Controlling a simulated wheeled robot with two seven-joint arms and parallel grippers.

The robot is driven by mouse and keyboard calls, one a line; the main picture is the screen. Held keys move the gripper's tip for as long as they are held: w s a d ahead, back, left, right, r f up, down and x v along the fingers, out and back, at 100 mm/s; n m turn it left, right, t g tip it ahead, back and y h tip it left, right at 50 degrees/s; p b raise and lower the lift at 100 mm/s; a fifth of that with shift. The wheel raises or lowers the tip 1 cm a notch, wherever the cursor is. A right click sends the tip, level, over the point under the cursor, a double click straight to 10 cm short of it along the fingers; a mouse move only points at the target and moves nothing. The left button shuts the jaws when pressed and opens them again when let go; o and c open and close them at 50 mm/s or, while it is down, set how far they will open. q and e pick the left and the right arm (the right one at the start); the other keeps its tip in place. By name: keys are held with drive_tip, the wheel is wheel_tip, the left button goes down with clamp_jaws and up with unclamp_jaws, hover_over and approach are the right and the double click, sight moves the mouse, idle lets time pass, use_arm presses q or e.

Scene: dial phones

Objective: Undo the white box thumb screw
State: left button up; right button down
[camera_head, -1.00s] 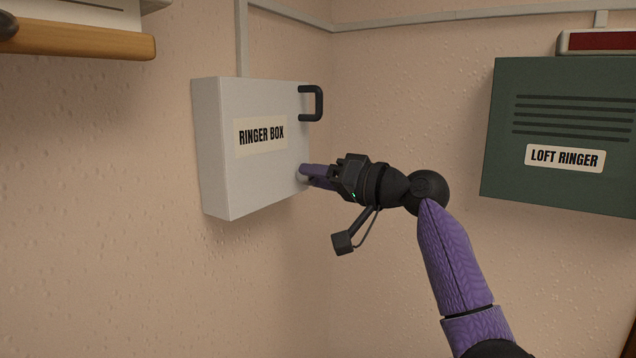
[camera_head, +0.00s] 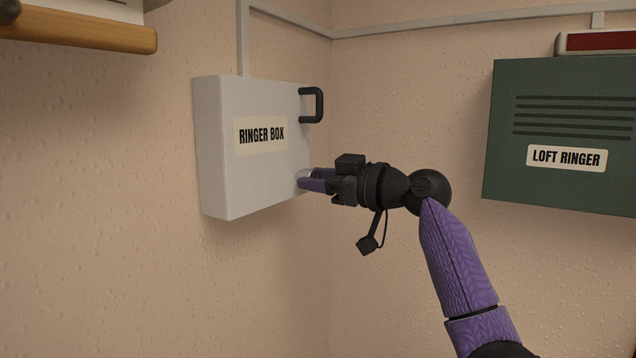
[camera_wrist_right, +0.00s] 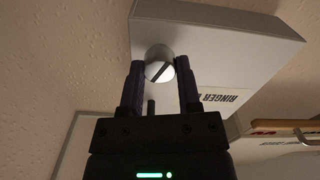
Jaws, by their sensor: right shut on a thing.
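The white box (camera_head: 256,182), labelled "RINGER BOX", hangs on the left wall near the corner, with its door shut. My right gripper (camera_head: 306,180) is at the lower right of its front face, with its purple fingers shut on the thumb screw. In the right wrist view, the round pale thumb screw (camera_wrist_right: 160,70) with a dark diagonal slot sits between the two fingertips (camera_wrist_right: 159,74). In the head view the fingers largely cover the screw. My left gripper does not show.
A black handle (camera_head: 318,105) sticks out from the box's upper right edge, above my right gripper. A green box (camera_head: 560,165) labelled "LOFT RINGER" hangs on the right wall. A wooden shelf edge (camera_head: 80,33) shows at the upper left.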

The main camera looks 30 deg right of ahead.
drive_tip(key=n, duration=0.5)
drive_tip(key=shift+f+b, duration=0.1)
drive_tip(key=shift+b, duration=0.25)
drive_tip(key=shift+n, duration=0.4)
drive_tip(key=shift+c, duration=1.5)
unclamp_jaws()
drive_tip(key=b+v, duration=0.4)
drive_tip(key=v, duration=0.6)
